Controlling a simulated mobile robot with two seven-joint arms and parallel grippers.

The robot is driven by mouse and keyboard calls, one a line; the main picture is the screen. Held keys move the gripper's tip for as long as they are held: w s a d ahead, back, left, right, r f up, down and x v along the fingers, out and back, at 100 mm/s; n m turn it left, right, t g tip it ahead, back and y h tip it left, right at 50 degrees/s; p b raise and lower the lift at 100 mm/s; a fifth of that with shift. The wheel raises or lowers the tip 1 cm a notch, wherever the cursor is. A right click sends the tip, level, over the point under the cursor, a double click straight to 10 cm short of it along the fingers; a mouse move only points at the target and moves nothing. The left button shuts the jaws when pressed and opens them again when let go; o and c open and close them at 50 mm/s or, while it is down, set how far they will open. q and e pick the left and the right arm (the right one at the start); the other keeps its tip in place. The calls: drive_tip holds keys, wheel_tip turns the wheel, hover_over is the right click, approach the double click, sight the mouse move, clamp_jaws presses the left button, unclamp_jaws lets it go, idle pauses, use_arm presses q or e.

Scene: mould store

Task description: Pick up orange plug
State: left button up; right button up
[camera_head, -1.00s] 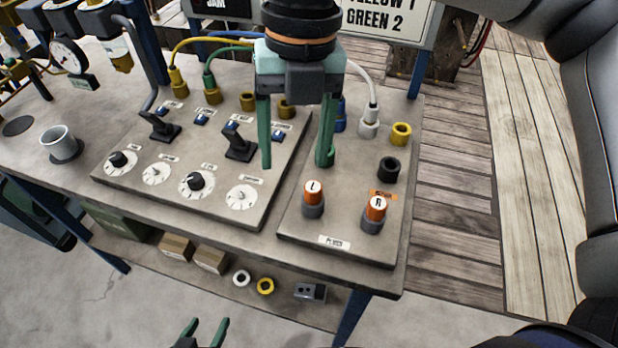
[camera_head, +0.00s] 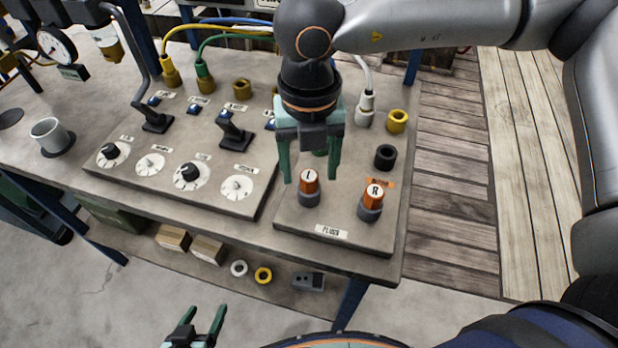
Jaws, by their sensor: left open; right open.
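Two orange plugs with white lettered tops stand upright in grey sockets on the right panel. One plug (camera_head: 309,186) is marked L or I, hard to read, and the other (camera_head: 373,196) is marked R. My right gripper (camera_head: 310,178) is open and points down, its green fingers on either side of the left orange plug in the picture. I cannot tell whether the fingers touch it or are still above it. My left gripper (camera_head: 197,325) is open and empty at the bottom edge, in front of the bench.
A black ring socket (camera_head: 385,157) and a yellow ring socket (camera_head: 397,121) stand behind the R plug. A white plug with a cable (camera_head: 365,108) is further back. The left panel (camera_head: 215,205) carries dials and black levers. A metal cup (camera_head: 47,134) stands at the left.

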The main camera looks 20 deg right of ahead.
drive_tip(key=shift+f, duration=0.8)
drive_tip(key=shift+c, duration=0.3)
clamp_jaws()
